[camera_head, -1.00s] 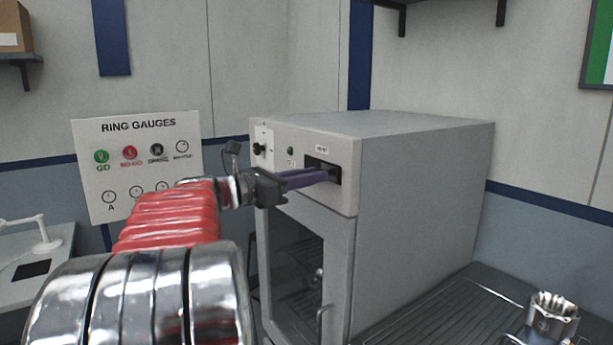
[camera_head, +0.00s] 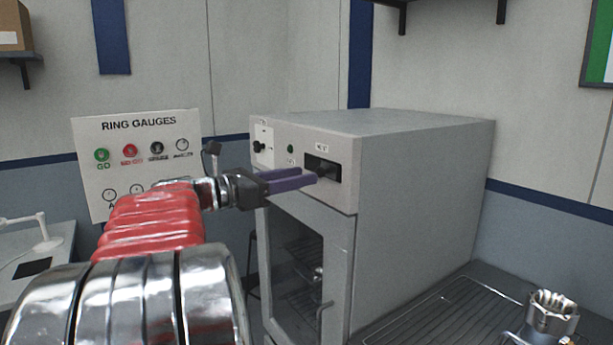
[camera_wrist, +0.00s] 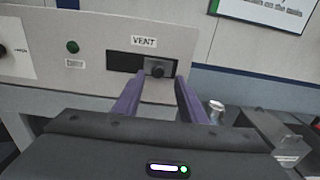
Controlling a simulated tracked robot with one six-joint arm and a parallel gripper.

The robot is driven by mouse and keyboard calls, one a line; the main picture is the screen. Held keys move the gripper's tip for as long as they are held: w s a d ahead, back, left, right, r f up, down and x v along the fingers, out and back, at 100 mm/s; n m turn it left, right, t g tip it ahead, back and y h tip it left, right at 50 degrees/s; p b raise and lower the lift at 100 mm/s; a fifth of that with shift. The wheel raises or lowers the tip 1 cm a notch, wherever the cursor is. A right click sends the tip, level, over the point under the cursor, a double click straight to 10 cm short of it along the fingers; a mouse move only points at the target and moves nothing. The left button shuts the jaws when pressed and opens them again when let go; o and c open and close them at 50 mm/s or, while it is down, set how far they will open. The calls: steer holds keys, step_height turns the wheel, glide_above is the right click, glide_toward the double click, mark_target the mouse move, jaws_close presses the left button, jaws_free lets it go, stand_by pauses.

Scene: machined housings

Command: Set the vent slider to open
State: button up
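In the head view the slot (camera_head: 316,162) is on the upper front of the grey oven-like cabinet (camera_head: 425,200); the knob is partly hidden by my fingers. My gripper (camera_head: 305,179) is open, with its purple fingers pointing at the slot. In the wrist view the two fingertips (camera_wrist: 158,80) stand apart on either side of the knob, seemingly short of it and holding nothing.
A dark knob (camera_head: 260,148) on a white plate and a green light (camera_head: 290,149) are left of the slot. The glass door (camera_head: 300,265) is below. A metal part (camera_head: 552,315) stands at the lower right. A ring gauges board (camera_head: 135,150) is behind my arm.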

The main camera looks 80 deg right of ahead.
steer(key=v, duration=1)
stand_by(0.7)
steer(key=w+a+f+m+t+y, duration=0.25)
steer(key=f+m+t, duration=0.25)
steer(key=f, duration=0.9)
steer(key=w+a+f+m+t+y, duration=0.25)
steer(key=w+a+f+t, duration=0.35)
steer(key=w+a+f, duration=0.45)
steer(key=w+a+f+m+t+y, duration=0.2)
steer(key=w+a+t, duration=0.1)
steer(key=a, duration=0.7)
steer(key=w+a+f+m+t+y, duration=0.1)
steer(key=w+a+f+t, duration=0.15)
steer(key=a, duration=0.75)
steer(key=a+r+n+t+y, duration=0.2)
steer(key=a+t+y, duration=0.1)
steer(key=a, duration=1.3)
steer(key=shift+w+a+n, duration=0.2)
steer(key=shift+a+n, duration=0.1)
steer(key=shift+n, duration=0.05)
